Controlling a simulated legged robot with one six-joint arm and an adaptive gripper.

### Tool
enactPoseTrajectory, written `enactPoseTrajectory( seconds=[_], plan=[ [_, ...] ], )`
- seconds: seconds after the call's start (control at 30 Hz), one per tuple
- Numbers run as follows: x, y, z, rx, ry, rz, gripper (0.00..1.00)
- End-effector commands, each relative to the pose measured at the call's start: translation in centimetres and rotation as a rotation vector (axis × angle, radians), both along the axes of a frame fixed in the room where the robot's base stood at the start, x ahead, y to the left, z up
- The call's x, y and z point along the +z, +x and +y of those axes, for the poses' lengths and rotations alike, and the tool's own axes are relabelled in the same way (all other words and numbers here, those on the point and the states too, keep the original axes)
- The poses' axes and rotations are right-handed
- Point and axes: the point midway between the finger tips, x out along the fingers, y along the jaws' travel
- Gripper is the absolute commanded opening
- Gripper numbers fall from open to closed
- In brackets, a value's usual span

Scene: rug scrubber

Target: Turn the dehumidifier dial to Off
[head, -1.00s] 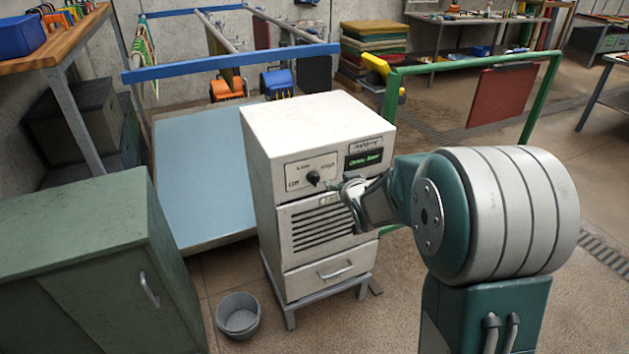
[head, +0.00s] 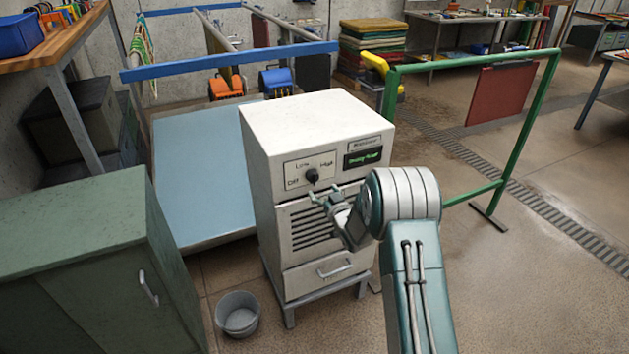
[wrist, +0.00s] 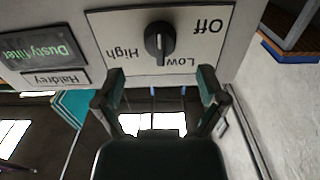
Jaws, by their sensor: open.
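The white dehumidifier (head: 315,130) stands upright with its control panel facing me. Its black dial (head: 312,176) sits on a white plate marked Off, Low and High. In the wrist view, which is upside down, the dial (wrist: 159,42) is unobstructed; its grip bar stands vertical, with one end toward Low. My gripper (head: 318,195) is open and empty, just below the dial in the head view. In the wrist view the two fingers (wrist: 156,88) are spread apart, below the dial in the picture, and do not appear to touch it.
A lit display (head: 363,158) reading "Dusty filter" is right of the dial. Vents and a drawer handle (head: 335,271) lie below. A grey bucket (head: 237,313) and green cabinet (head: 80,240) stand left. A green frame (head: 470,65) stands right. Floor at the right front is open.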

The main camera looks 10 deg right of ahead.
Motion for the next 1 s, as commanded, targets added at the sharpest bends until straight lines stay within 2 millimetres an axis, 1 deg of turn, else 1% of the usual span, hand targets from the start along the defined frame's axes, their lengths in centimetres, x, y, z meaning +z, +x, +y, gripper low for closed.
enactPoseTrajectory(
  seconds=[0.03, 0.2, 0.33, 0.5, 0.77, 0.87, 0.9, 0.93, 0.97, 1.0],
  plan=[
    [0.0, 0.9, 0.3, 0.001, -0.001, -0.001, 0.91],
    [0.0, 3.5, 1.0, 0.001, -0.001, 0.0, 0.91],
    [0.0, 4.9, 1.3, 0.0, 0.0, 0.0, 0.91],
    [0.0, 5.8, 1.5, -0.001, -0.001, 0.002, 0.91],
    [0.0, 5.9, 1.6, -0.001, 0.0, 0.001, 0.91],
    [0.0, 5.9, 1.6, -0.001, 0.0, 0.001, 0.51],
    [0.0, 5.9, 1.6, -0.001, 0.0, 0.001, 0.33],
    [0.0, 5.9, 1.6, -0.001, 0.0, 0.001, 0.19],
    [0.0, 5.9, 1.6, -0.001, 0.0, 0.001, 0.08],
    [0.0, 5.9, 1.6, -0.001, 0.0, 0.001, 0.08]
  ],
)
